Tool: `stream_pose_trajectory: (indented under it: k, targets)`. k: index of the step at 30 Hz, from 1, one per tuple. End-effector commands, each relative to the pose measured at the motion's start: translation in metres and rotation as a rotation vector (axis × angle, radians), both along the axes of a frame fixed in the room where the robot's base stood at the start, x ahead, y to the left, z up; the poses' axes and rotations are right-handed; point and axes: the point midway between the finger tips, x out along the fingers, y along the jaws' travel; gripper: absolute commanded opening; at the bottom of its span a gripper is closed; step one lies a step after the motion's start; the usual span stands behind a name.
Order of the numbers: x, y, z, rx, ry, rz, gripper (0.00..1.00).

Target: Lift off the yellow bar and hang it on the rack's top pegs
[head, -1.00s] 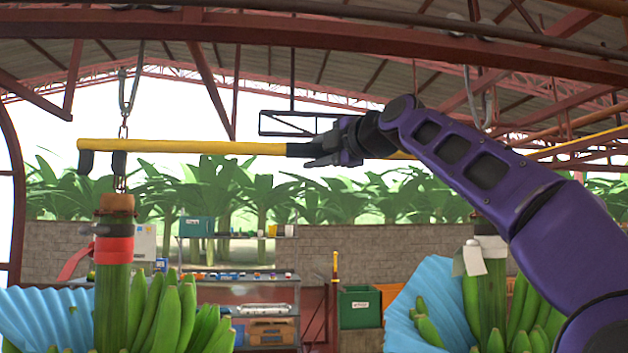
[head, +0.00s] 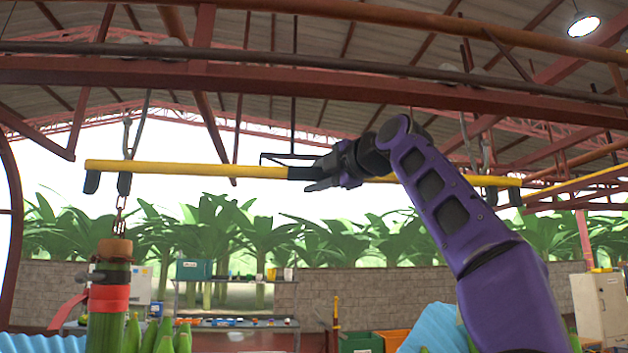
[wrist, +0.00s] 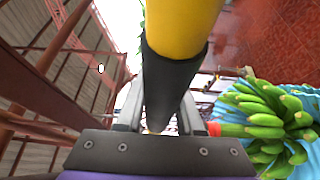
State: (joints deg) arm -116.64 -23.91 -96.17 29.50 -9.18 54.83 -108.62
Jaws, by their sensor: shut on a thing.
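The yellow bar (head: 190,169) runs nearly level across the head view, with dark brackets at its left (head: 91,183) and right (head: 515,196) ends. My gripper (head: 315,175) is shut on the bar's black middle grip. In the wrist view the black grip (wrist: 168,85) lies between both fingers. A left metal hook and chain (head: 120,212) hang beside the bar's left end, above a cut stem (head: 109,300) with a red band. I cannot tell whether the bar touches the hooks. The rack's top pegs cannot be made out.
Red overhead beams (head: 300,78) and a dark pipe cross above the bar. A right metal hook (head: 484,150) hangs by its right end. A green banana bunch (wrist: 265,115) shows in the wrist view. A pale cabinet (head: 601,305) stands at the right.

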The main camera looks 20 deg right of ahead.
Motion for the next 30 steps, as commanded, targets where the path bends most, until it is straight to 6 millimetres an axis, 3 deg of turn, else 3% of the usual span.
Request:
stream_pose_trajectory:
  k: [10, 30]
  targets:
    - [-0.005, 0.001, 0.0, 0.0, -0.003, 0.0, 0.0]
    - [-0.052, 0.015, -0.001, 0.0, -0.003, -0.001, 0.0]
